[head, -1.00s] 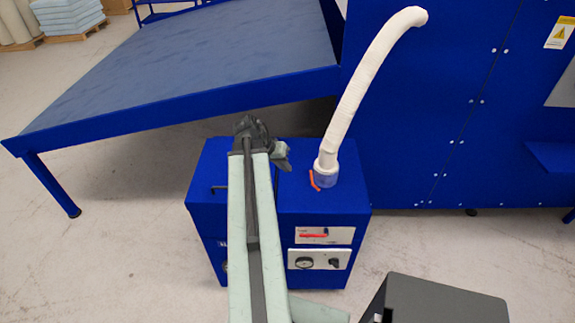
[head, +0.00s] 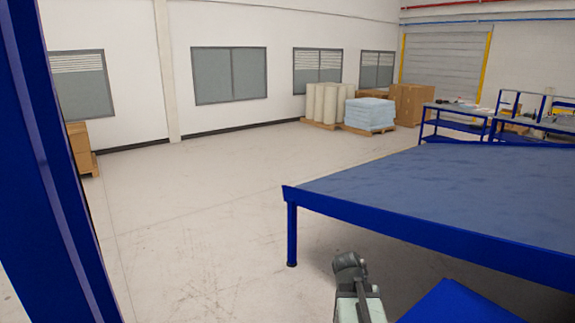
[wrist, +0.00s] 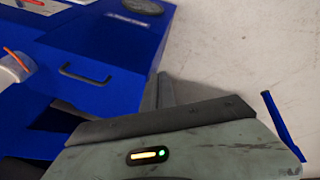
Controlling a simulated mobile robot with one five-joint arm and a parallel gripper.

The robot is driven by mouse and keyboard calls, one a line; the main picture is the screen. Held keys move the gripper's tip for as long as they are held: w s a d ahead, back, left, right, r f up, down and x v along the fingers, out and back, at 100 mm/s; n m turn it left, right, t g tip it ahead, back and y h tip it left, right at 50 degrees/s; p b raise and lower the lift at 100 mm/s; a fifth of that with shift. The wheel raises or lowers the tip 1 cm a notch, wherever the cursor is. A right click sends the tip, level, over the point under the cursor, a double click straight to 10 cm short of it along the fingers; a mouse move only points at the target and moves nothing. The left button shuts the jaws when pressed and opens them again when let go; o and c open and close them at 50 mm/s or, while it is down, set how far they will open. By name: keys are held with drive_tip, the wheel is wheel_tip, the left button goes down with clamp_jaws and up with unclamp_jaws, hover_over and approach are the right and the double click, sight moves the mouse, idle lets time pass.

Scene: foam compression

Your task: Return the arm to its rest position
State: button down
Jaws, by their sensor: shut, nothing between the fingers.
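My gripper (wrist: 159,92) shows in the wrist view as two dark fingers close together past the edge of my grey-green wrist housing. It is shut and holds nothing. Beside and behind it in that view is the blue cabinet (wrist: 115,92) with a black bar handle (wrist: 85,73). The fingers appear apart from the cabinet, over pale floor. In the head view, part of my arm (head: 352,272) stands at the bottom edge, left of a blue top surface (head: 455,305). The fingers cannot be made out there.
A large blue-framed table (head: 430,205) fills the right of the head view, close to my arm. A blue post (head: 50,170) stands at the left. The floor (head: 190,220) between them is clear. Pale rolls (head: 328,103) and stacked blue sheets (head: 369,115) stand far back.

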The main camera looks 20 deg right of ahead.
drive_tip(key=w+a+f+n+y, duration=0.1)
drive_tip(key=a+n, duration=0.3)
drive_tip(key=a, duration=1.1)
drive_tip(key=w+a+f+n+y, duration=0.1)
drive_tip(key=a+n+y, duration=0.2)
drive_tip(key=a, duration=1.2)
drive_tip(key=shift+w+n+y, duration=0.25)
drive_tip(key=shift+n+y, duration=0.05)
drive_tip(key=shift+n, duration=0.7)
drive_tip(key=shift+d, duration=0.1)
